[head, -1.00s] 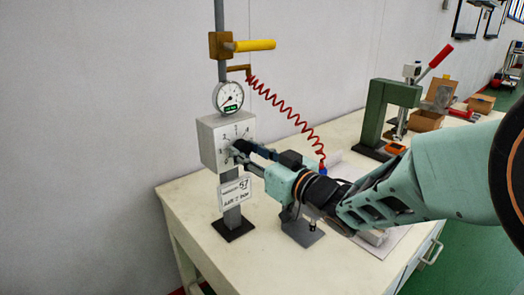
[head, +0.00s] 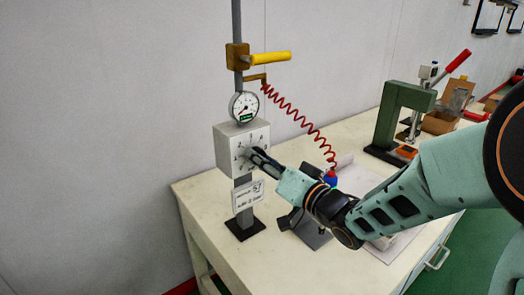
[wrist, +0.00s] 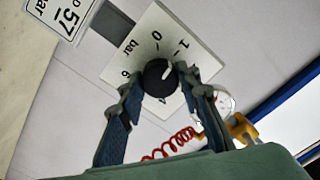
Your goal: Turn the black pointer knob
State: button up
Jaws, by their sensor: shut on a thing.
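The black pointer knob (wrist: 158,77) is on the front of a light grey box on a post. In the wrist view it sits between the two fingertips of my gripper (wrist: 157,80), one at each side. My gripper is shut on it. A white pointer line on the knob points up and right, near the 1 of the bar scale on the white dial face (wrist: 127,68). In the head view my gripper (head: 252,153) reaches the box (head: 226,148) from the right, and its fingers mostly hide the knob.
A round gauge (head: 243,106) sits above the box, and a labelled plate (head: 247,196) hangs below. A yellow-handled valve (head: 268,58) and coiled red hose (head: 298,118) are above and right. A green press (head: 398,120) stands further right on the table (head: 222,205).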

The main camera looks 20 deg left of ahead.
jog(key=m+p, duration=0.8)
jog(key=m, duration=0.2)
jog(key=shift+r+m+p, duration=0.1)
jog(key=shift+m+p, duration=0.2)
dwell(0.4)
jog(key=o, duration=1.2)
jog(key=shift+c, duration=0.2)
jog(key=shift+d, duration=0.1)
jog(key=v, duration=1.2)
